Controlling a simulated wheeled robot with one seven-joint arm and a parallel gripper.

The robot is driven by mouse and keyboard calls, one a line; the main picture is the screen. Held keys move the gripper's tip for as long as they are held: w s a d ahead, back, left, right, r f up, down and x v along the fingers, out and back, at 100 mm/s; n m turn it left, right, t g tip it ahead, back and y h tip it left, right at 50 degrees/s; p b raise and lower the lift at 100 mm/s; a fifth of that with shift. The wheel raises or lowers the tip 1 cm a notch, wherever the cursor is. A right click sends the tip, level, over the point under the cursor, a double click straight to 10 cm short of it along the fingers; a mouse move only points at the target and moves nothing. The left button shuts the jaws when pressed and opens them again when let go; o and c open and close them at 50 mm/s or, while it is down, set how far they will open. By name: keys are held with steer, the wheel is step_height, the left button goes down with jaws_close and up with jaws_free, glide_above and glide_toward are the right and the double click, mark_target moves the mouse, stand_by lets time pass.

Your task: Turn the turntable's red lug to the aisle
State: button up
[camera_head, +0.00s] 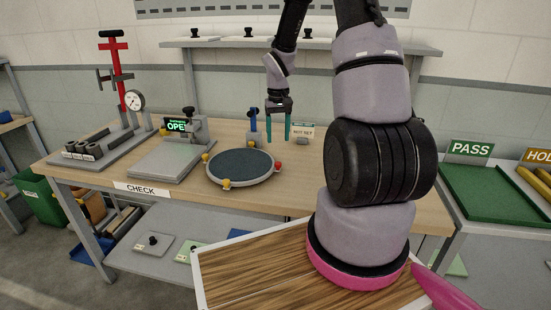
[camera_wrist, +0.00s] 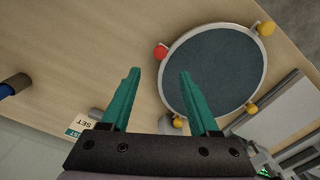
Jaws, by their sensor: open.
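The turntable (camera_head: 240,167) is a round dark disc with a light rim, standing on the table. Its red lug (camera_head: 278,164) is on the right side of the rim. Yellow lugs sit at the left (camera_head: 204,157) and at the front (camera_head: 226,184). My gripper (camera_head: 278,136) is open and empty, above the table behind and near the red lug. In the wrist view the turntable (camera_wrist: 213,70) and red lug (camera_wrist: 161,51) lie just beyond the spread teal fingertips (camera_wrist: 160,72). Contact with the lug is not visible.
A "NOT SET" sign (camera_head: 303,131) stands right of my gripper. A blue post (camera_head: 253,125) stands behind the turntable. A grey fixture with a plate (camera_head: 165,160) and an "OPEN" display (camera_head: 178,125) stands left. The table front (camera_head: 250,197) is clear.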

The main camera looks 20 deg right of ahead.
mark_target(278, 163)
step_height(278, 163, down, 10)
steer(key=shift+r, duration=0.15)
stand_by(0.3)
jaws_close()
stand_by(1.3)
